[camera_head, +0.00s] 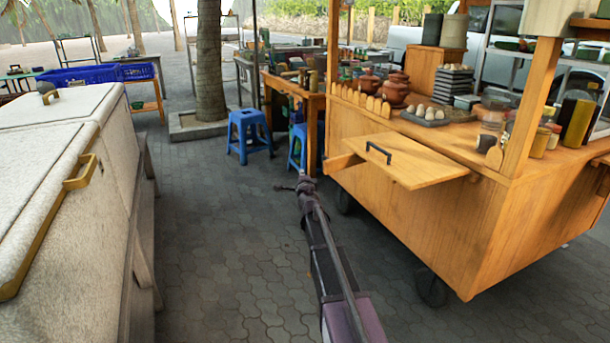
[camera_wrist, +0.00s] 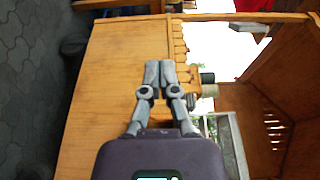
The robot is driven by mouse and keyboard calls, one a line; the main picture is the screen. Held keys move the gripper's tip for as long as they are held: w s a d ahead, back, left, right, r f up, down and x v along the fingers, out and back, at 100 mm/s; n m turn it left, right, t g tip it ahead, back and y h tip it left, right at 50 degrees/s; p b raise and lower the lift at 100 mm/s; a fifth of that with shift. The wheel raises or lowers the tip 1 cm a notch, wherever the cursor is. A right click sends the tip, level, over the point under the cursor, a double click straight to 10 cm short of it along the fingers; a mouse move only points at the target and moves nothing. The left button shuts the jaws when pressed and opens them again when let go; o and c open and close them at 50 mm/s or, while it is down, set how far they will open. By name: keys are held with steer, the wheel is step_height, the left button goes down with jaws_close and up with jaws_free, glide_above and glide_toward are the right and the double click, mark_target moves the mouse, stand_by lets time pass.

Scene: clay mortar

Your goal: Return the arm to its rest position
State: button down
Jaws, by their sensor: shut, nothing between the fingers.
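My arm reaches out from the bottom of the head view over the paved ground, to the left of the wooden cart (camera_head: 420,215). Its far end is small there, and the fingers cannot be made out. In the wrist view my gripper (camera_wrist: 160,72) is shut, its two grey fingers side by side with nothing between them. The wooden cart also shows behind the fingers in the wrist view (camera_wrist: 112,75); I see no contact with it.
A wooden flap with a black handle (camera_head: 405,160) sticks out from the cart, right of my arm. Clay pots (camera_head: 395,92) stand on the counter. Blue stools (camera_head: 248,132) are ahead. A pale chest (camera_head: 50,190) stands left. The paving (camera_head: 225,230) between is clear.

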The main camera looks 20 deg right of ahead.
stand_by(0.3)
steer(key=s+a+f+n+g+y, duration=0.3)
steer(key=s+a+f+n+y, duration=0.15)
steer(key=s+a+n, duration=0.35)
steer(key=s+a+f+n+g+y, duration=0.4)
steer(key=s+a+n, duration=0.3)
steer(key=a, duration=0.4)
steer(key=s+d+f+n+g+h, duration=0.1)
steer(key=s+f+n+g+h, duration=0.3)
steer(key=s, duration=0.9)
steer(key=s+d+f+n+g+h, duration=0.1)
steer(key=s+f+g, duration=0.5)
steer(key=s, duration=0.8)
step_height(320, 180, up, 35)
steer(key=p, duration=3.4)
steer(key=shift+w+f+g+p, duration=0.2)
steer(key=shift+w+g+p, duration=0.1)
steer(key=shift+w+p, duration=0.1)
steer(key=shift+s+a, duration=0.1)
steer(key=shift+a+n, duration=0.2)
steer(key=shift+n, duration=0.1)
